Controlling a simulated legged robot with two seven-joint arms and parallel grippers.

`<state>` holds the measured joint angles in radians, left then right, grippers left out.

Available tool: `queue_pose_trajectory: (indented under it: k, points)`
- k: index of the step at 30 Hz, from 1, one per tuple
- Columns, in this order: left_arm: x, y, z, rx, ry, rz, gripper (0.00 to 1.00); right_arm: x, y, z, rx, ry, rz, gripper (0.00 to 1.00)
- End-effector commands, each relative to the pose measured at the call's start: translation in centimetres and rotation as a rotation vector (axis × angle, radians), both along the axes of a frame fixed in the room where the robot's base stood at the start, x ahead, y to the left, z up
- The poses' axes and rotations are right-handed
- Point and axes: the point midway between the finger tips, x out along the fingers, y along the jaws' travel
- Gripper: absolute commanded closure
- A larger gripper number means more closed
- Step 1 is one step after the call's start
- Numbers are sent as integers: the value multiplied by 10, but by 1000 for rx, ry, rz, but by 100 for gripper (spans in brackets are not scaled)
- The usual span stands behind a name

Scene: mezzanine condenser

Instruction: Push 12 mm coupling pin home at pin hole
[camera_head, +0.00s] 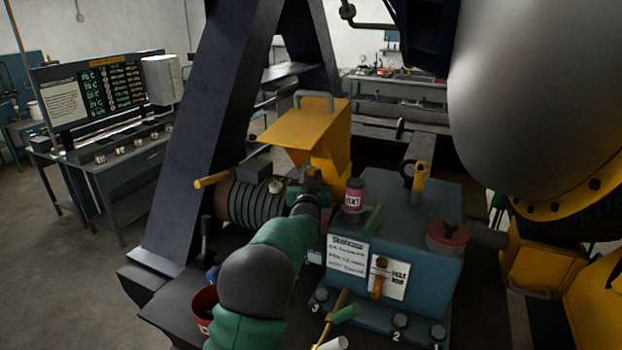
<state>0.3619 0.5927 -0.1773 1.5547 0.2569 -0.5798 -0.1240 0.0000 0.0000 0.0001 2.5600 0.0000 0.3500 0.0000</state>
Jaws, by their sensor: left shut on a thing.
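My left arm rises from the bottom middle, and its gripper (311,188) is at the coupling area between the ribbed motor (250,203) and the blue-grey gearbox (407,225). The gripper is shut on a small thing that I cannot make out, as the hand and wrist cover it. I cannot pick out the 12 mm coupling pin or the pin hole; both are hidden or too small here. My right gripper is not in view.
A yellow guard (297,124) stands raised just behind the gripper. A pink-labelled can (353,196) and a red-topped cap (447,237) sit on the gearbox. A red bucket (203,306) is at lower left. A dark steel column (208,130) rises behind the motor.

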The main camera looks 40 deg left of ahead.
Motion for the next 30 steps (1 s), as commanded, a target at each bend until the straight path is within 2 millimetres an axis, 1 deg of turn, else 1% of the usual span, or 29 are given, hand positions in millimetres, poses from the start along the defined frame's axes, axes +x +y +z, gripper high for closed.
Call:
queue_pose_trajectory:
  k: [2, 16, 24, 30]
  points:
    - [-1, -1, 0, 1, -1, 0, 100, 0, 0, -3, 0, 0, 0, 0]
    - [-1, 0, 0, 0, -1, 0, 100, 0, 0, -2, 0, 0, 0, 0]
    - [-1, 1, -1, 0, -2, 0, 100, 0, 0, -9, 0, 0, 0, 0]
    - [-2, 1, 1, 0, -1, 0, 100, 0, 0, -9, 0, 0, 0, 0]
